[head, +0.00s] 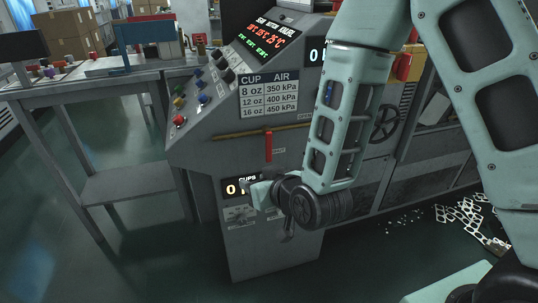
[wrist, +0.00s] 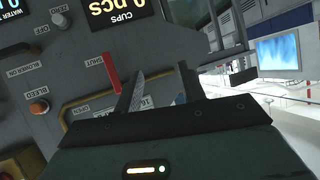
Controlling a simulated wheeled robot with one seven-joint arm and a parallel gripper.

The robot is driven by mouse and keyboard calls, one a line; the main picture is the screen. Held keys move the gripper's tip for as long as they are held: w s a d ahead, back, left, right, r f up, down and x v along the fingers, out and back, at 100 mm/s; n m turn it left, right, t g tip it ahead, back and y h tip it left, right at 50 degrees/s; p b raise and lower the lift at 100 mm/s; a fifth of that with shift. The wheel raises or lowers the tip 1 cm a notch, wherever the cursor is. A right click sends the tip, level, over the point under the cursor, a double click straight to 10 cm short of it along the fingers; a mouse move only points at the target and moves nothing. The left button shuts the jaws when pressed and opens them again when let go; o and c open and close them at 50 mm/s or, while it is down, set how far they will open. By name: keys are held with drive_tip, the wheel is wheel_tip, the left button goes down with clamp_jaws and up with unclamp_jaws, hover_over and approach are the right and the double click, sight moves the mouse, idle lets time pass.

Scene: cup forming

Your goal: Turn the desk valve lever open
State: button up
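The valve lever (head: 268,147) is a red bar on the sloped front of the grey control desk (head: 215,140). In the head view it hangs upright from a brass-coloured pipe (head: 235,133). My gripper (head: 256,184) is below the lever, in front of the cups display. In the wrist view, which is turned over, the red lever (wrist: 112,73) stands just left of my gripper's fingers (wrist: 161,72). The fingers are apart with nothing between them, and the lever is outside the gap. Part of the pipe is hidden behind the gripper.
The cups counter display (wrist: 117,14) is near the gripper. A black handwheel (head: 386,123) is at the right, behind my arm.

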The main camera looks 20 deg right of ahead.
sight(269, 146)
drive_tip(key=w+d+f+m+t+h+b, duration=0.1)
drive_tip(key=d+f+t+h+b, duration=0.1)
drive_tip(key=d+t, duration=0.15)
drive_tip(key=d+f+m+t+h+b, duration=0.1)
drive_tip(key=d+f+t+h, duration=0.1)
drive_tip(key=d, duration=0.2)
drive_tip(key=w+p, duration=0.1)
drive_tip(key=w, duration=1)
drive_tip(key=w+r+p, duration=0.1)
drive_tip(key=w, duration=0.5)
drive_tip(key=shift+w+d+p, duration=0.2)
drive_tip(key=shift+d+p, duration=0.1)
drive_tip(key=shift+d, duration=0.05)
clamp_jaws()
